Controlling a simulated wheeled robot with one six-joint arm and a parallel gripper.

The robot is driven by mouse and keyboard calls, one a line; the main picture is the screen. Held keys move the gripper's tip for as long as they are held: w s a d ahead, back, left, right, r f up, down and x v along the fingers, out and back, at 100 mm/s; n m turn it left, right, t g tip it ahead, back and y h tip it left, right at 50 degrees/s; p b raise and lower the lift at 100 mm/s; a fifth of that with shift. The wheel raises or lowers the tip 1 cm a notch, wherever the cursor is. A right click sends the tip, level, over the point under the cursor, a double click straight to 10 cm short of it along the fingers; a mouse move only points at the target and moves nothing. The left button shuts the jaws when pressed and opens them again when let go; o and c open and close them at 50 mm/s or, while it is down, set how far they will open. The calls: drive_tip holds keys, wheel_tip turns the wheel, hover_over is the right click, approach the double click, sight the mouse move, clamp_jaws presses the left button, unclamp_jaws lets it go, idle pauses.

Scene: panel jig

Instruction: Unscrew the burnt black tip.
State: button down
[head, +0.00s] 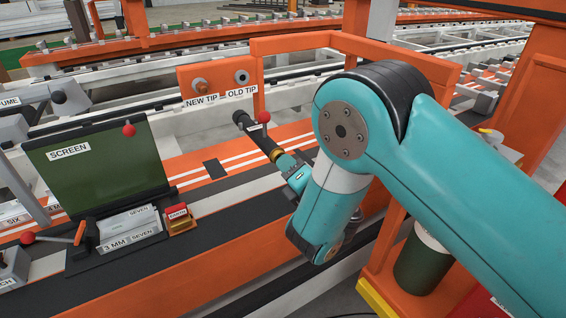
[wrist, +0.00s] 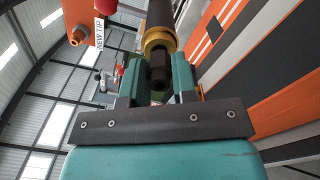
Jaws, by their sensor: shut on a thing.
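A dark torch neck (head: 254,132) slants down toward my gripper in the head view, with a brass ring (head: 275,154) at its lower end. The ring also shows in the wrist view (wrist: 158,40). The burnt black tip (wrist: 160,74) comes out of the ring toward me. My gripper (wrist: 158,88) has its teal fingers shut on the tip, one on each side. In the head view, my gripper (head: 284,163) is just below the ring, and the tip is hidden there by the fingers.
An orange panel behind carries a copper-coloured piece (head: 200,84) above the NEW TIP label and a grey ring (head: 242,77) above the OLD TIP label. A green screen (head: 95,165) stands at left, near a red button box (head: 178,215). An orange frame (head: 350,40) rises behind my arm.

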drive_tip(key=shift+b+v, duration=0.75)
drive_tip(key=shift+b, duration=1.05)
drive_tip(key=shift+s+d+b, duration=0.2)
drive_tip(key=shift+s+b, duration=0.05)
drive_tip(key=shift+b, duration=0.15)
